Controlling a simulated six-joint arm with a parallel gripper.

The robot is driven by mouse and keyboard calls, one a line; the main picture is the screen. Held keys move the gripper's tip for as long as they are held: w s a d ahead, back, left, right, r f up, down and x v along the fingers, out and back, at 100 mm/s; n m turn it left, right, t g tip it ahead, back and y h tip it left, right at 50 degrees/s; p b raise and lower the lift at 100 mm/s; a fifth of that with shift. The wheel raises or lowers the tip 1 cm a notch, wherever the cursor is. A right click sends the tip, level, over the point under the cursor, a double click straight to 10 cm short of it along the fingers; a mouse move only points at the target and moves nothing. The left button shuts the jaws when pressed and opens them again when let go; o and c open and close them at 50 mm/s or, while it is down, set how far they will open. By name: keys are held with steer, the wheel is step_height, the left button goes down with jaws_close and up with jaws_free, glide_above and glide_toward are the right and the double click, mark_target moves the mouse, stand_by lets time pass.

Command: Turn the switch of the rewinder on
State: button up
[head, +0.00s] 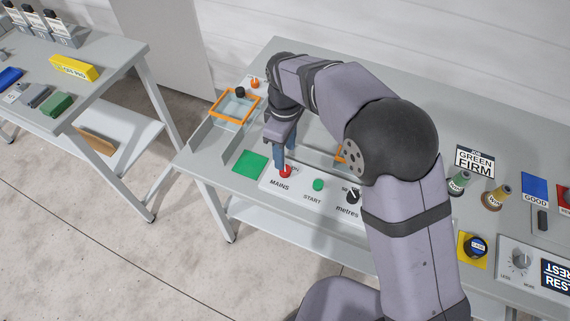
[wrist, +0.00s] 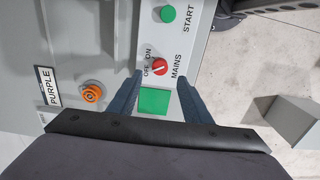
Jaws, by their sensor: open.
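The mains switch (head: 286,171) is a round red knob on the white control panel (head: 325,202), beside the green start button (head: 318,185). In the wrist view the red knob (wrist: 160,68) has a white line on it, with OFF and ON printed alongside; I cannot tell for sure which mark the line points at. My gripper (head: 284,160) is over the knob, pointing down. In the wrist view my gripper (wrist: 160,77) is open, with the knob between and just beyond its blue fingertips. Contact with the knob cannot be seen.
A green square (head: 250,164) lies left of the panel. An orange-rimmed tray (head: 236,106) stands behind it. A black metres knob (head: 352,196) is to the right on the panel, partly near my arm. Spools and another control box (head: 519,262) stand further right.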

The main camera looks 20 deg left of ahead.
mark_target(285, 171)
steer(key=shift+f+p, duration=0.9)
steer(key=shift+f, duration=2.65)
steer(key=shift+c, duration=0.4)
steer(key=c, duration=1)
